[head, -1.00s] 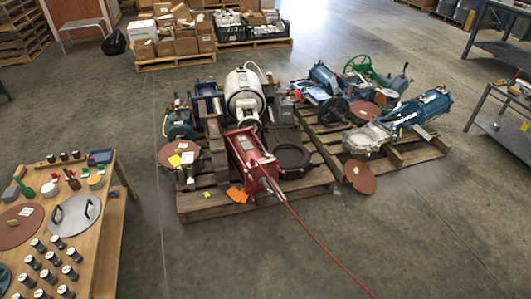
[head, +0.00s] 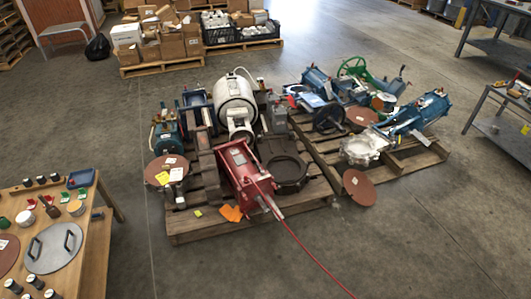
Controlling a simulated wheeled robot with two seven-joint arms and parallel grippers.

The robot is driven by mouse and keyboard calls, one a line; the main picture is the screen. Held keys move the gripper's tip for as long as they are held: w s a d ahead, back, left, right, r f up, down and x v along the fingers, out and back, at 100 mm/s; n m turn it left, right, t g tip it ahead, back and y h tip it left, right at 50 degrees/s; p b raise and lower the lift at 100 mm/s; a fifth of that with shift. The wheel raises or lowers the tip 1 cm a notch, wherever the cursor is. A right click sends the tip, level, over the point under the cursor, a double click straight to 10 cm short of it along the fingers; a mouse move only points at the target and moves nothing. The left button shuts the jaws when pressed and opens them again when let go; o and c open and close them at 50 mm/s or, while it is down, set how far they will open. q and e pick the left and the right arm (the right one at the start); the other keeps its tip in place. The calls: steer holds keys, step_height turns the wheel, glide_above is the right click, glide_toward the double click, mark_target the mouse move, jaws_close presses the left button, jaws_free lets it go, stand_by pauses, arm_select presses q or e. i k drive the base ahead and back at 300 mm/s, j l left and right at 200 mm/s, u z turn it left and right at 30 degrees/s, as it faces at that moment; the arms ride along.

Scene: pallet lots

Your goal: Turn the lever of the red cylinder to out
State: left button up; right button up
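The red cylinder (head: 242,175) lies on the front part of the left wooden pallet (head: 190,231). A red hose or cable (head: 305,247) runs from its front end down to the floor and out at the bottom of the picture. A small pale metal fitting (head: 267,204) shows at that front end. I cannot make out the lever or its position at this size. Neither of my grippers is in view.
A wooden table (head: 92,245) with discs and small parts stands at the left. A second pallet (head: 405,180) with blue and green machinery stands at the right. A brown disc (head: 359,187) leans low at its front. The floor (head: 420,250) at the front right is clear.

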mark_target(262, 171)
steer(key=i+j+z, duration=0.15)
steer(key=i, duration=0.4)
steer(key=i+j+z, duration=0.2)
steer(key=i+j, duration=0.2)
steer(key=i+j+z, duration=0.15)
steer(key=i+j, duration=0.2)
steer(key=i, duration=0.3)
